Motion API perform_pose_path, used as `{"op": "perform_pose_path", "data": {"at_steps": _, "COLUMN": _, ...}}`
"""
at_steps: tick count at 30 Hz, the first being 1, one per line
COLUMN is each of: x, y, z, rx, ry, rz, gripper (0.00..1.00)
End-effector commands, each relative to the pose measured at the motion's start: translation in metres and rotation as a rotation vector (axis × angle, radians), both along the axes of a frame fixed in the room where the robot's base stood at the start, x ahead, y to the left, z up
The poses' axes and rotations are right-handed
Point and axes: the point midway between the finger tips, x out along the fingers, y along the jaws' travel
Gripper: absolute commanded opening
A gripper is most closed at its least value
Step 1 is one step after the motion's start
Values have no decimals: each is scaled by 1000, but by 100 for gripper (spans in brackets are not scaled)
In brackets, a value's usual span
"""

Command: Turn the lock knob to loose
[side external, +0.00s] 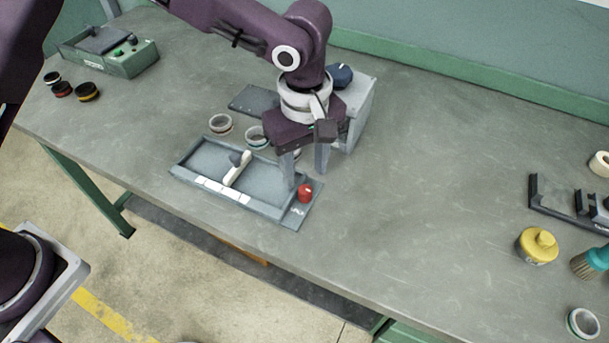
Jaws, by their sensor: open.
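A small red knob (305,192) with a pale mark on top sits at the right end of a blue-grey tray-like fixture (262,203). A small white symbol is printed on the plate beside it; I cannot read it or the knob's setting. My gripper (303,173) points down over the right end of the fixture, fingers apart and empty. The fingers are just behind the knob in the picture; the left one overlaps the fixture's right part. I cannot tell whether either finger touches anything. A pale slider with a dark handle (238,163) lies across the fixture's middle.
A grey box (359,101) with a dark blue knob (341,74) stands behind my gripper. Two rings (221,123) (256,136) lie behind the fixture. A yellow container (537,246) and a brush (592,262) stand far right. The bench between is clear.

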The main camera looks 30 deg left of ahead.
Motion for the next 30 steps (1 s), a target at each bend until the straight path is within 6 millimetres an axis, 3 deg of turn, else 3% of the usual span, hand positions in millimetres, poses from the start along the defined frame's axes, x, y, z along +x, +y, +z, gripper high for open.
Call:
{"op": "perform_pose_path", "data": {"at_steps": 3, "x": -1, "y": 1, "z": -25, "rx": 3, "ry": 1, "rz": -2, "gripper": 45}}
{"op": "perform_pose_path", "data": {"at_steps": 7, "x": 1, "y": 1, "z": -42, "rx": 2, "ry": -3, "rz": 1, "gripper": 45}}
{"op": "perform_pose_path", "data": {"at_steps": 16, "x": 1, "y": 0, "z": -48, "rx": -1, "ry": -4, "rz": 2, "gripper": 45}}
{"op": "perform_pose_path", "data": {"at_steps": 23, "x": 1, "y": 1, "z": -48, "rx": 0, "ry": -5, "rz": 2, "gripper": 2}}
{"op": "perform_pose_path", "data": {"at_steps": 30, "x": 1, "y": 1, "z": -47, "rx": 0, "ry": -5, "rz": 8, "gripper": 0}}
